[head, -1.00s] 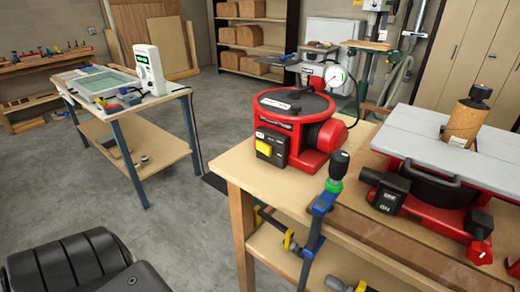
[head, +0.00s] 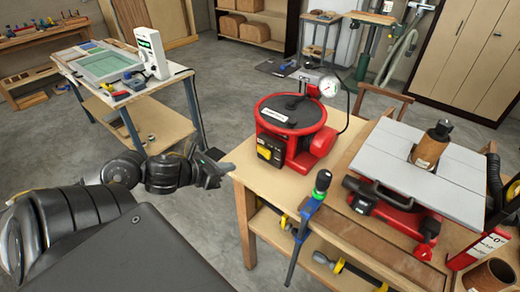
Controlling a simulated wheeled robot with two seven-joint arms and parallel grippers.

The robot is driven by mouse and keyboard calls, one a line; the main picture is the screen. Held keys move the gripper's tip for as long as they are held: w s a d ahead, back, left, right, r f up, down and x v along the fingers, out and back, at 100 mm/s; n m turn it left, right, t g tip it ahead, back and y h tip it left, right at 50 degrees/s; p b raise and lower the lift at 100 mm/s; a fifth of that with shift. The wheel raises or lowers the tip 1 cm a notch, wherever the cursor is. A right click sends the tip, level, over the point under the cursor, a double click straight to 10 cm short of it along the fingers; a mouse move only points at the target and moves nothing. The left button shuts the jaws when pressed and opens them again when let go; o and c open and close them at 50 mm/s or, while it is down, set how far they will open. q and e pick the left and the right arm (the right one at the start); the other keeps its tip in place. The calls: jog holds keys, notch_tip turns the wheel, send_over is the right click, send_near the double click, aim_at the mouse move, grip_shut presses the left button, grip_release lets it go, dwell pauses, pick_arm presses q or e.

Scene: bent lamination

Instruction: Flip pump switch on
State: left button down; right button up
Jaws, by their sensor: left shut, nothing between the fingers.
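The red vacuum pump (head: 297,143) stands on the near left part of the wooden workbench (head: 250,186), with a black lid and a pressure gauge (head: 330,87) behind it. Its black switch panel with a yellow switch (head: 264,153) is on the front left side. Whether the switch is on or off is too small to tell. My left gripper (head: 222,171) is shut and empty. It appears left of the bench corner, to the left of and apart from the switch, with its tips towards the bench. My right gripper is not in view.
A grey-topped red machine (head: 400,165) is right of the pump. A side table (head: 150,83) with a white device (head: 150,55) stands at the back left. The floor between is clear.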

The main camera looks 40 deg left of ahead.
aim_at(267, 158)
pick_arm(q)
jog(key=shift+d+r, duration=0.1)
jog(key=shift+r, duration=0.05)
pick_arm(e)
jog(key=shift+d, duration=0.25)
